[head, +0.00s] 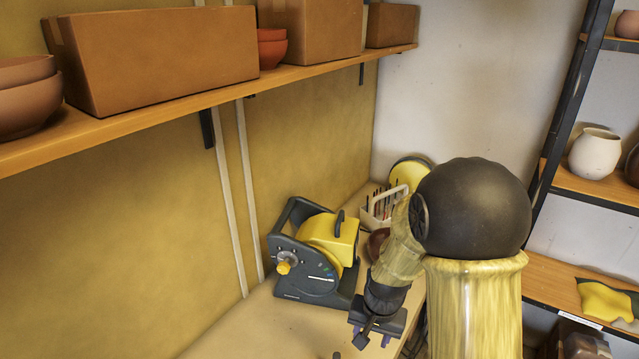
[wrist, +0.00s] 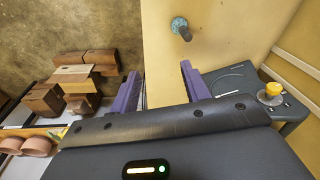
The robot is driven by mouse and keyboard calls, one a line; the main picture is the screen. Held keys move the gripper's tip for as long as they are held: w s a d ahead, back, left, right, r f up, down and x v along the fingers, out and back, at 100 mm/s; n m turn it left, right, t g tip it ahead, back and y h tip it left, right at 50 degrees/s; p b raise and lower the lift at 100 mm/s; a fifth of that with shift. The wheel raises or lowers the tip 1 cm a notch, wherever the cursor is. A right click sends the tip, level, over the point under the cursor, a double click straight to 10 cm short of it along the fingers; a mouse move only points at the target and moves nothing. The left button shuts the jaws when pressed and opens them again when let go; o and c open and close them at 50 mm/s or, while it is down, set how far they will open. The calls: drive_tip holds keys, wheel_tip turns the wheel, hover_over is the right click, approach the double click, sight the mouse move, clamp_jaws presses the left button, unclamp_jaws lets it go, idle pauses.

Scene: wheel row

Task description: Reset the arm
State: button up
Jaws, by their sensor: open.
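My gripper (head: 372,337) hangs over the bench (head: 235,335), in front of a dark grey and yellow machine (head: 318,250) with a yellow knob. In the wrist view, the purple fingers of my gripper (wrist: 160,90) stand wide apart with nothing between them. There the bench (wrist: 165,60) lies beyond the fingertips, and the machine (wrist: 235,82) is partly hidden behind the right finger. A small teal and dark piece (wrist: 181,27) is on the bench beyond the fingers.
A shelf (head: 330,66) with boxes and bowls runs along the wall above the bench. A white caddy of tools (head: 383,205) stands behind the machine. A rack (head: 570,180) with pots is at the right.

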drive_tip(key=s+d+r+n+b, duration=0.1)
drive_tip(key=s+d+r+n, duration=0.1)
drive_tip(key=s, duration=0.3)
drive_tip(key=s+d+r+n+t+b, duration=0.1)
drive_tip(key=s+d+r, duration=0.1)
drive_tip(key=s, duration=0.3)
drive_tip(key=shift+r+n, duration=0.35)
drive_tip(key=shift+n, duration=0.05)
idle(0.7)
drive_tip(key=shift+a, duration=0.15)
idle(0.9)
